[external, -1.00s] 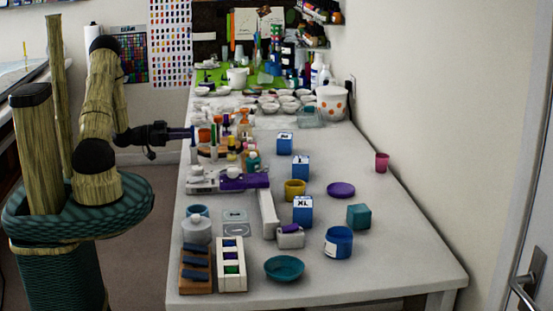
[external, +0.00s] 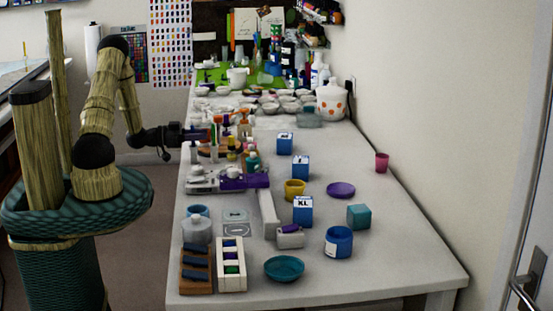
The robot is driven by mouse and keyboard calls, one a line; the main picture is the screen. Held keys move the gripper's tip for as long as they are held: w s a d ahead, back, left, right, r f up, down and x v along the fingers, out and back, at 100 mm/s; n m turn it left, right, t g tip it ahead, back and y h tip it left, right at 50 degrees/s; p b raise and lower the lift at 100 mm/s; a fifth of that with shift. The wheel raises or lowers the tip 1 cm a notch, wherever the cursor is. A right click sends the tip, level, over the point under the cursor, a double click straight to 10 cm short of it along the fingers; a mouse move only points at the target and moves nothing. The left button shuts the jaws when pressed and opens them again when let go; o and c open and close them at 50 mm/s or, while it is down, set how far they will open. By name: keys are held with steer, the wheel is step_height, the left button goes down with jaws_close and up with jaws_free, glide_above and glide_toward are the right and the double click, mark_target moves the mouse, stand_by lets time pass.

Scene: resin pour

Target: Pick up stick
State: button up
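My gripper (external: 200,134) is at the left edge of the long white table (external: 370,230), about level with a cluster of small bottles. It points right, and its fingers overlap the cluster in this view. They are too small and dark to tell whether they are open or shut. I cannot single out the stick for certain. Several thin upright items stand in the cluster by the fingers, among them a narrow green and white one (external: 215,142).
A scale-like device with a purple part (external: 232,180) lies in front of the cluster. Blue boxes (external: 303,210), a yellow cup (external: 294,188), a teal dish (external: 284,268) and a blue jar (external: 338,241) stand nearer. The table's right side is mostly clear.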

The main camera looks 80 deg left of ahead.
jaws_close()
step_height(320, 180, up, 18)
stand_by(0.7)
stand_by(0.5)
